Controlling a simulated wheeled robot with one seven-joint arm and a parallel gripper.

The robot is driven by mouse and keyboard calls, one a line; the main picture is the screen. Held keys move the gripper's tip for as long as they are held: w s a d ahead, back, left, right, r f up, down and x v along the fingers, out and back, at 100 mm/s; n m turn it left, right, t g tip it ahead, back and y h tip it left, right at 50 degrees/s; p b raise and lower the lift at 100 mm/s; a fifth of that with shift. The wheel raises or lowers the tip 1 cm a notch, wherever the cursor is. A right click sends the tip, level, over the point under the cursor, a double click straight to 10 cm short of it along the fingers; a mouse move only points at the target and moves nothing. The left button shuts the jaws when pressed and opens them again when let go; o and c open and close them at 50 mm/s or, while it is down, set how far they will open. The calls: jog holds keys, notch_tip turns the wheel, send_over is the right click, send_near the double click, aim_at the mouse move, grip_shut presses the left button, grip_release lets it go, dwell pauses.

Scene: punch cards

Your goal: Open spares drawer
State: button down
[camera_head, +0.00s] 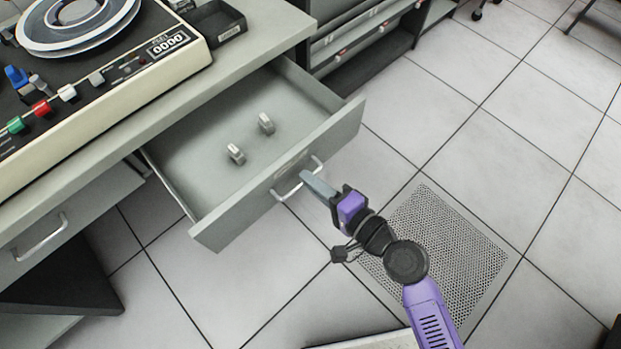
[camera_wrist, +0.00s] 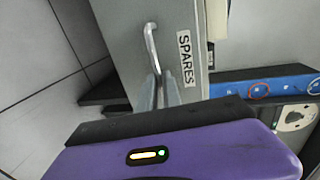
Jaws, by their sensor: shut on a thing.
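The spares drawer (camera_head: 335,130) is pulled well out from under the desk in the head view, and two small grey metal parts (camera_head: 237,153) lie inside it. Its front with the SPARES label (camera_wrist: 185,58) shows in the wrist view. The drawer's handle (camera_head: 290,193) is a pale metal bar, and it also shows in the wrist view (camera_wrist: 150,40). My gripper (camera_head: 308,180) is at the handle with its fingers shut on it; the fingers (camera_wrist: 167,92) cover the lower part of the bar in the wrist view.
A tape machine (camera_head: 120,90) and a small black tray (camera_head: 215,20) stand on the desktop (camera_head: 260,25). Another drawer with a handle (camera_head: 40,238) is shut at the left. A perforated floor panel (camera_head: 440,250) lies under my arm.

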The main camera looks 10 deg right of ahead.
jog(key=c, duration=1.5)
grip_release()
jog(key=shift+c, duration=0.2)
jog(key=v, duration=0.7)
jog(key=shift+s+d+b, duration=0.25)
jog(key=shift+s+b, duration=0.05)
jog(key=shift+b, duration=0.1)
jog(key=shift+r, duration=0.1)
